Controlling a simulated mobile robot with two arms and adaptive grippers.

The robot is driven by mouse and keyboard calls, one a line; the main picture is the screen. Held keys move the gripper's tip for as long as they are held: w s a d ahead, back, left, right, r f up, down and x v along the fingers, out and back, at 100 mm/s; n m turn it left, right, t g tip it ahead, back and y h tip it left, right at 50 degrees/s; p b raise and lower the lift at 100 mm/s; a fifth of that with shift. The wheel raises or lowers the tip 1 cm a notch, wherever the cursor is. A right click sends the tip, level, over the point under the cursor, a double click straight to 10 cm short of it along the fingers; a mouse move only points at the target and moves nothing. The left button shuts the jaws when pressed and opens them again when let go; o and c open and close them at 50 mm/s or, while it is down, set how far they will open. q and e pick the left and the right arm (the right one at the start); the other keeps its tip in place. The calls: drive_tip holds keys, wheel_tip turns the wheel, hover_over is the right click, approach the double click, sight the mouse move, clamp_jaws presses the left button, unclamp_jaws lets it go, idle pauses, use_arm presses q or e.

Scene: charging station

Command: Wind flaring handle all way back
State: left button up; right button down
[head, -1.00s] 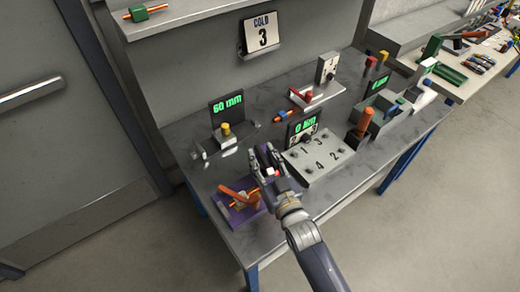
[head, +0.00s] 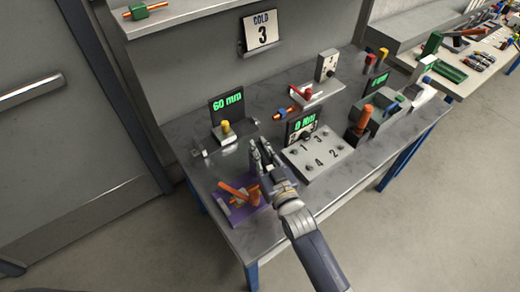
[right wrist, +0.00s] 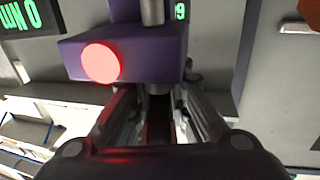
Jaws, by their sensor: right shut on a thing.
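The purple flaring fixture (head: 230,212) sits at the table's front left corner, with an orange lever (head: 231,189) sloping across it and a short orange upright piece. My right gripper (head: 258,150) is just behind and right of it, fingers pointing toward the back of the table. In the right wrist view, a purple block (right wrist: 150,52) with a glowing red disc (right wrist: 101,63) is close in front of the fingers. A metal shaft (right wrist: 158,88) runs down from it between the fingers, which are shut on it; the contact is partly hidden. My left gripper is out of view.
A "60 mm" display (head: 228,103) with a yellow-knobbed device stands behind. A numbered grey panel (head: 318,158) with a "0 mm" display is right of my gripper. Grey bins and an orange handle (head: 364,118) stand farther right.

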drive_tip(key=shift+n+y, duration=0.3)
drive_tip(key=shift+y, duration=0.1)
drive_tip(key=shift+a+n+g+y, duration=0.1)
drive_tip(key=shift+n+g+y, duration=0.7)
drive_tip(key=shift+y, duration=0.2)
drive_tip(key=n+g+y, duration=0.2)
drive_tip(key=shift+s+a+f+y+b, duration=0.1)
drive_tip(key=shift+s+y+b, duration=0.05)
drive_tip(key=shift+y+b, duration=0.25)
drive_tip(key=n+g+y+b, duration=0.1)
drive_tip(key=g, duration=0.1)
drive_tip(key=n+g+y+b, duration=0.1)
drive_tip(key=n, duration=0.1)
drive_tip(key=n+g+y+b, duration=0.1)
drive_tip(key=g+b, duration=0.1)
drive_tip(key=shift+s+a+f+n+g+y, duration=0.1)
drive_tip(key=shift+s+a+n+g+y, duration=0.2)
drive_tip(key=shift+s+y, duration=0.1)
drive_tip(key=shift+s+a+r+n+g+h+b, duration=0.1)
drive_tip(key=shift+s+n+g+b, duration=0.3)
drive_tip(key=shift+n+g+b, duration=1.8)
drive_tip(key=shift+s+d+r+n+g+h+b, duration=0.1)
drive_tip(key=shift+s+n+g+b, duration=0.25)
drive_tip(key=shift+n+g+b, duration=1.8)
drive_tip(key=shift+s+a+n+g+h+b, duration=0.1)
drive_tip(key=shift+s+n+g+b, duration=0.5)
drive_tip(key=shift+g+b, duration=2.95)
drive_tip(key=shift+w, duration=0.2)
drive_tip(key=c, duration=1.6)
unclamp_jaws()
